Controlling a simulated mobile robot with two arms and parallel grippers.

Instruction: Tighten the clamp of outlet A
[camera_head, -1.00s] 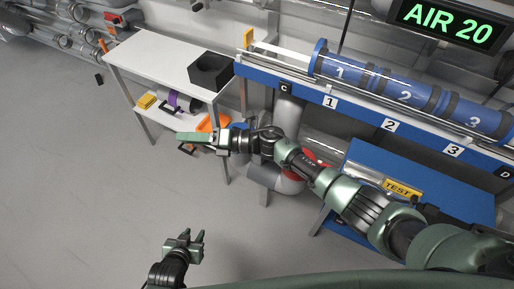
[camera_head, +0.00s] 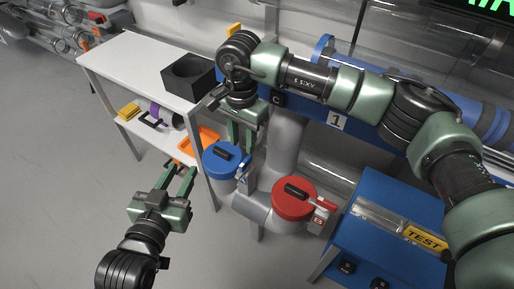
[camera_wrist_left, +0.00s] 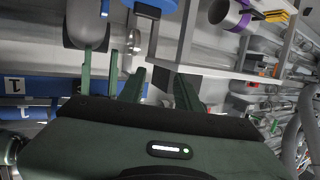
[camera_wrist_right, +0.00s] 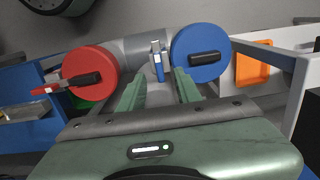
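Two round caps sit on the grey pipe outlets, a blue cap (camera_head: 221,160) and a red cap (camera_head: 293,199). The red one has a tag that reads B; the small tag by the blue one is hard to read. A blue and silver clamp lever (camera_wrist_right: 157,62) stands at the blue cap's side, facing the red cap. My right gripper (camera_head: 243,146) is open and empty above that lever; in the right wrist view the lever lies just beyond its fingertips (camera_wrist_right: 158,80). My left gripper (camera_head: 183,172) is open and empty, left of and apart from the blue cap.
A white table (camera_head: 146,62) with a black box (camera_head: 187,76) stands behind at left. Its lower shelf holds an orange tray (camera_head: 197,146). A blue bench (camera_head: 372,235) with a TEST label (camera_head: 424,238) is at right. Floor is free at left.

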